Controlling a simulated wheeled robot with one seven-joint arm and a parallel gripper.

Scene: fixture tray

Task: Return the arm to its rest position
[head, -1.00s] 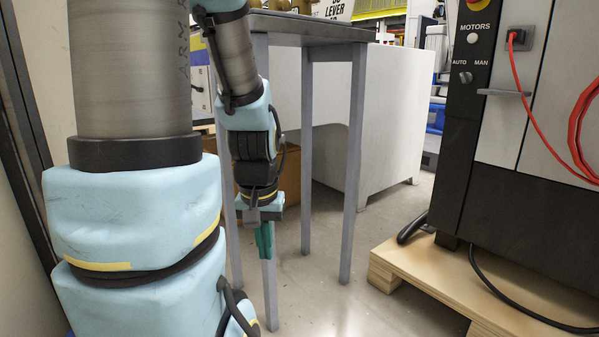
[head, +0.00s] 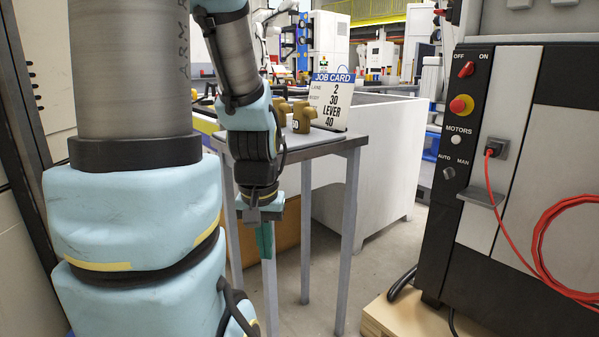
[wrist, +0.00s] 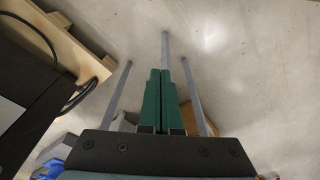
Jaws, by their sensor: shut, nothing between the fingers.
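My gripper (head: 265,240) hangs pointing down in the head view, in front of the grey table's legs and below the level of its top. In the wrist view my gripper (wrist: 160,75) shows two green fingers lying together, with nothing between them. The upper parts of my own arm fill the left of the head view.
The grey table (head: 325,145) carries brass-coloured fittings (head: 303,117) and a job card (head: 330,100). A black and white control cabinet (head: 480,150) with a red cable stands at right on a wooden pallet (head: 400,315). Bare floor (head: 375,255) lies between table and cabinet.

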